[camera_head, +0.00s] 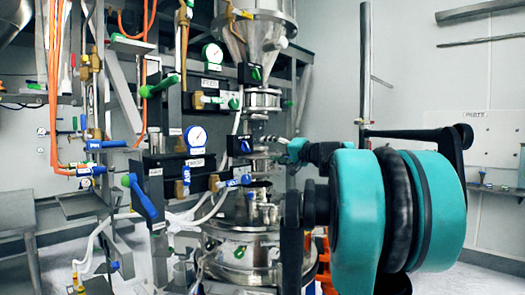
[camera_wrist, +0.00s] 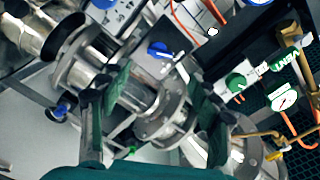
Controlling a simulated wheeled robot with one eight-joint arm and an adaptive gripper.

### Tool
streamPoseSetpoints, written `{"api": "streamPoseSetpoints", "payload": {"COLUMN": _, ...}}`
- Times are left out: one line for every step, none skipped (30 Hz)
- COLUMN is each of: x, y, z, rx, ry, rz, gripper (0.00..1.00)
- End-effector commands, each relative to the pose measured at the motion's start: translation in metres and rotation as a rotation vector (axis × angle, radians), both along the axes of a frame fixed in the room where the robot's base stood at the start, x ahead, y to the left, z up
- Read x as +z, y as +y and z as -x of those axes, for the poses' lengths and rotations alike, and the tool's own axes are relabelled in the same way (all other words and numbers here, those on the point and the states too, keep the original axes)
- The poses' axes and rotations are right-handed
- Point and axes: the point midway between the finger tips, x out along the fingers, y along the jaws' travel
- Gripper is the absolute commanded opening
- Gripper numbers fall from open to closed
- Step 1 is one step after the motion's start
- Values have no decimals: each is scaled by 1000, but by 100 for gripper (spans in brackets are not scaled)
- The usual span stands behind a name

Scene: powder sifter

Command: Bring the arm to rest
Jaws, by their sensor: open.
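My gripper (camera_wrist: 158,85) is open in the wrist view, its two dark green fingers apart. A steel flanged pipe section of the sifter (camera_wrist: 165,118) shows between and behind the fingers; nothing is visibly gripped, and I cannot tell how far the pipe is from the fingertips. In the head view my teal and black arm (camera_head: 395,210) fills the right half. It reaches left toward the steel sifter column (camera_head: 262,98), where the fingers are small and hard to make out. Part of the column is hidden behind my arm.
Left of the column stands a rack with pressure gauges (camera_head: 196,136), blue and green valve handles and orange hoses. A steel hopper (camera_head: 262,40) is above and a wide steel vessel (camera_head: 240,250) below. Open wall space lies at the upper right.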

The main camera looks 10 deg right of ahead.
Motion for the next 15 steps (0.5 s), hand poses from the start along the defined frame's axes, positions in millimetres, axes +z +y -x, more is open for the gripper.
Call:
{"api": "streamPoseSetpoints", "payload": {"x": 0, "y": -2, "z": 3, "rx": -1, "ry": 0, "rz": 0, "gripper": 63}}
{"api": "streamPoseSetpoints", "payload": {"x": 0, "y": -3, "z": 4, "rx": 0, "ry": 0, "rz": 0, "gripper": 63}}
{"api": "streamPoseSetpoints", "payload": {"x": 0, "y": -3, "z": 5, "rx": 0, "ry": 0, "rz": 0, "gripper": 63}}
{"api": "streamPoseSetpoints", "payload": {"x": 0, "y": -4, "z": 5, "rx": 0, "ry": 0, "rz": 0, "gripper": 63}}
{"api": "streamPoseSetpoints", "payload": {"x": 0, "y": -4, "z": 6, "rx": 0, "ry": 0, "rz": 0, "gripper": 63}}
{"api": "streamPoseSetpoints", "payload": {"x": 0, "y": -4, "z": 6, "rx": 0, "ry": 0, "rz": 0, "gripper": 63}}
{"api": "streamPoseSetpoints", "payload": {"x": 0, "y": -4, "z": 6, "rx": 0, "ry": 0, "rz": 0, "gripper": 63}}
{"api": "streamPoseSetpoints", "payload": {"x": 0, "y": -4, "z": 6, "rx": 0, "ry": 0, "rz": 0, "gripper": 63}}
{"api": "streamPoseSetpoints", "payload": {"x": 0, "y": -4, "z": 6, "rx": 0, "ry": 0, "rz": 0, "gripper": 63}}
{"api": "streamPoseSetpoints", "payload": {"x": 0, "y": -4, "z": 6, "rx": 0, "ry": 0, "rz": 0, "gripper": 63}}
{"api": "streamPoseSetpoints", "payload": {"x": 0, "y": -4, "z": 6, "rx": 0, "ry": 0, "rz": 0, "gripper": 63}}
{"api": "streamPoseSetpoints", "payload": {"x": 0, "y": -3, "z": 6, "rx": 1, "ry": 0, "rz": 0, "gripper": 63}}
{"api": "streamPoseSetpoints", "payload": {"x": -1, "y": -3, "z": 6, "rx": 2, "ry": 1, "rz": 2, "gripper": 63}}
{"api": "streamPoseSetpoints", "payload": {"x": -4, "y": -2, "z": 6, "rx": 4, "ry": 5, "rz": 5, "gripper": 63}}
{"api": "streamPoseSetpoints", "payload": {"x": -9, "y": 1, "z": 8, "rx": 9, "ry": 13, "rz": 13, "gripper": 63}}
